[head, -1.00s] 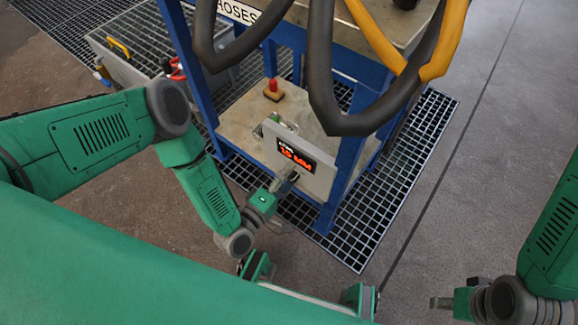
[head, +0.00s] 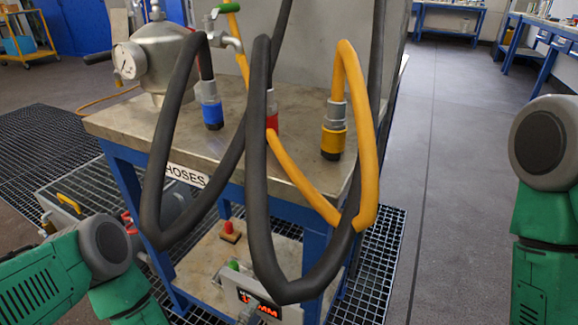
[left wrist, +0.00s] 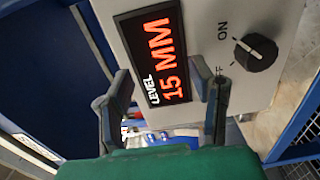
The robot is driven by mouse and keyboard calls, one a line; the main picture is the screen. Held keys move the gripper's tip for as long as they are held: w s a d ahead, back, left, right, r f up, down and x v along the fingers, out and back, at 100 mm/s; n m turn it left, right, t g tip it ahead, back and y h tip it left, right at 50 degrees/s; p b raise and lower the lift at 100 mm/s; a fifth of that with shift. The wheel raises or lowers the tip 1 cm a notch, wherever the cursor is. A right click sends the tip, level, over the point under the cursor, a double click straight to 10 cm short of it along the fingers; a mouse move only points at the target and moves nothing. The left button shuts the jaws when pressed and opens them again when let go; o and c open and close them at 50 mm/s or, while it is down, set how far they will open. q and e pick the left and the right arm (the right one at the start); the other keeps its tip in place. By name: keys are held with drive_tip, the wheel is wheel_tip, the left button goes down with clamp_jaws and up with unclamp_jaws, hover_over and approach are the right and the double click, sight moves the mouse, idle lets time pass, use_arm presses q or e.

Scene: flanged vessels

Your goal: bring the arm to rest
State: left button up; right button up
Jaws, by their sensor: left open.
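My left gripper (left wrist: 160,72) is open and empty in the left wrist view, its two fingers in front of a grey panel. The panel (head: 285,312) is on the lower shelf of the blue stand in the head view. My left arm (head: 50,280) comes in low at the left of the head view. My right arm (head: 540,200) shows at the right edge, its gripper out of frame.
Black hoses (head: 165,150) and a yellow hose (head: 355,110) loop over the stand's front. The tabletop (head: 180,142) carries a vessel with a gauge (head: 128,60). A red-topped button (head: 229,230) sits on the lower shelf. The floor at right (head: 450,180) is clear.

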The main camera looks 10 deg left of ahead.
use_arm(q)
drive_tip(key=shift+s+d+m+g, duration=0.1)
drive_tip(key=shift+d+m+g, duration=0.15)
drive_tip(key=shift+m+g, duration=0.15)
drive_tip(key=s+m+g, duration=0.1)
drive_tip(key=f+m+g, duration=0.1)
drive_tip(key=s+d+f+m+g, duration=0.1)
drive_tip(key=m+g, duration=0.1)
drive_tip(key=shift+s+f+h, duration=0.1)
drive_tip(key=shift+s+h, duration=0.2)
drive_tip(key=shift+h, duration=0.1)
drive_tip(key=s+a+r+m+g+y, duration=0.2)
drive_tip(key=s+a+m+g+y, duration=0.7)
drive_tip(key=s+a, duration=0.9)
wheel_tip(320, 180, up, 18)
drive_tip(key=g+h+p, duration=0.2)
drive_tip(key=p, duration=1.6)
drive_tip(key=shift+d+m+g, duration=0.3)
drive_tip(key=shift+d, duration=0.1)
use_arm(e)
wheel_tip(320, 180, up, 18)
use_arm(q)
drive_tip(key=shift+s+f, duration=0.1)
drive_tip(key=shift+f, duration=0.05)
use_arm(e)
drive_tip(key=shift+f, duration=0.15)
